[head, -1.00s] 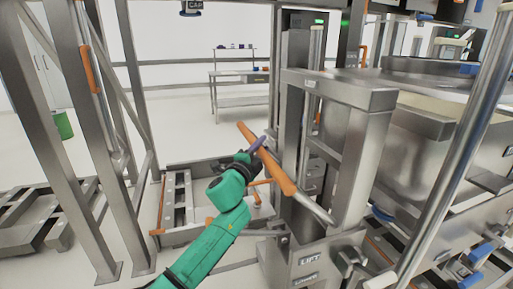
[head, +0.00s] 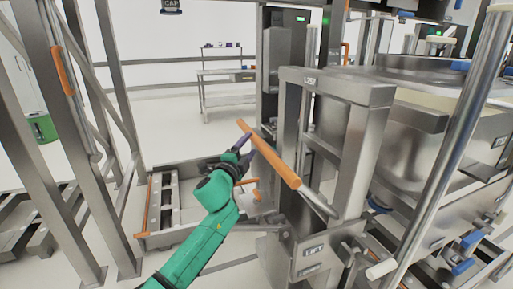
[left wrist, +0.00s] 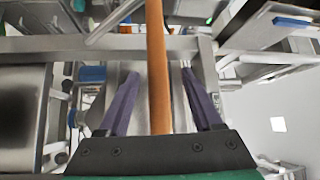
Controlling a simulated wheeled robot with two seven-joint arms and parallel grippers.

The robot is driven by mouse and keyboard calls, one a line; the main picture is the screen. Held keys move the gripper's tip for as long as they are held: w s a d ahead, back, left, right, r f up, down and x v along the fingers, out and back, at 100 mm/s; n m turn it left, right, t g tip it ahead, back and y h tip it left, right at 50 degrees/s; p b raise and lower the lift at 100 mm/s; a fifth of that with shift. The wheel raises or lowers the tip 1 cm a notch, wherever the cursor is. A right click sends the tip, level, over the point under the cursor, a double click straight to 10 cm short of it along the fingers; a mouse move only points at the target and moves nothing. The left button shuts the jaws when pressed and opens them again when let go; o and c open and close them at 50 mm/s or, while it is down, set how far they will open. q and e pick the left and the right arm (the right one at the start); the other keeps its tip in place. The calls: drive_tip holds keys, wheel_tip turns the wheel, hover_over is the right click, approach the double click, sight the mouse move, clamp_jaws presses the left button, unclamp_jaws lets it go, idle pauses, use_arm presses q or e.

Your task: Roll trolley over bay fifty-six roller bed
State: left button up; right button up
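A steel lifting trolley stands at centre right, with an upright frame (head: 352,135) and a base marked LIFT (head: 314,250). An orange-gripped handle bar (head: 272,156) slants out from it. My left gripper (head: 246,155) is at the upper part of this bar. In the left wrist view, its two purple fingers (left wrist: 162,100) stand apart, with the orange bar (left wrist: 157,70) between them and gaps on both sides. A low steel bed with an orange edge (head: 149,203) lies on the floor behind my left arm; no bay number is readable. My right gripper is not in view.
Steel rack posts (head: 75,140) rise at the left, with another low bed (head: 28,215) beside them. A steel table (head: 228,75) stands at the back. Large steel equipment (head: 430,150) fills the right. Pale floor is open between rack and table.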

use_arm(q)
drive_tip(key=shift+s+a+r, duration=0.1)
drive_tip(key=shift+a, duration=0.1)
drive_tip(key=shift+d, duration=0.55)
drive_tip(key=v, duration=1.4)
drive_tip(key=shift+s+a, duration=0.2)
drive_tip(key=shift+a, duration=0.2)
